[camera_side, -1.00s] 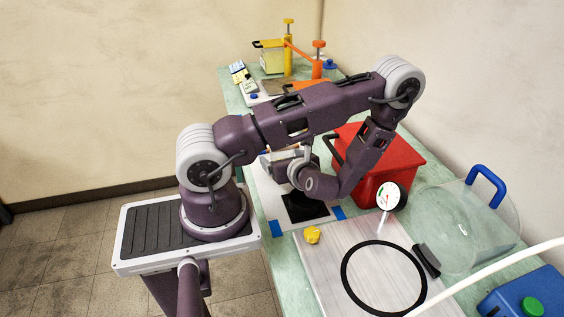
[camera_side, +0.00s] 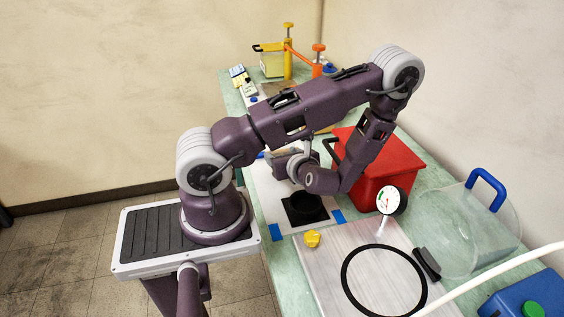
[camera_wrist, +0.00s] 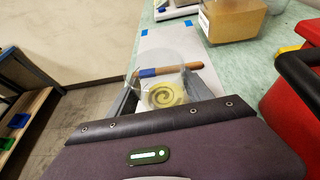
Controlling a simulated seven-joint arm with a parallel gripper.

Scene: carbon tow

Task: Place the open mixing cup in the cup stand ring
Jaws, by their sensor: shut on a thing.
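In the wrist view my gripper (camera_wrist: 161,85) is shut on the clear mixing cup (camera_wrist: 163,96), with one finger on each side of it. The cup is open at the top and shows a pale yellow swirl inside. In the side view my wrist hides most of the cup and the fingers. A black square (camera_side: 292,218) lies on the white sheet below and right of my wrist. A dark round piece (camera_side: 303,200) sits on it; I cannot tell surely whether this is the cup stand ring. The ring is not clear in the wrist view.
A wooden-handled tool with a blue band (camera_wrist: 175,71) lies just beyond the cup. A red container (camera_side: 385,168) stands close on the right. A yellow knob (camera_side: 312,239), a dial gauge (camera_side: 390,201) and a large black ring (camera_side: 346,283) are on the front plate.

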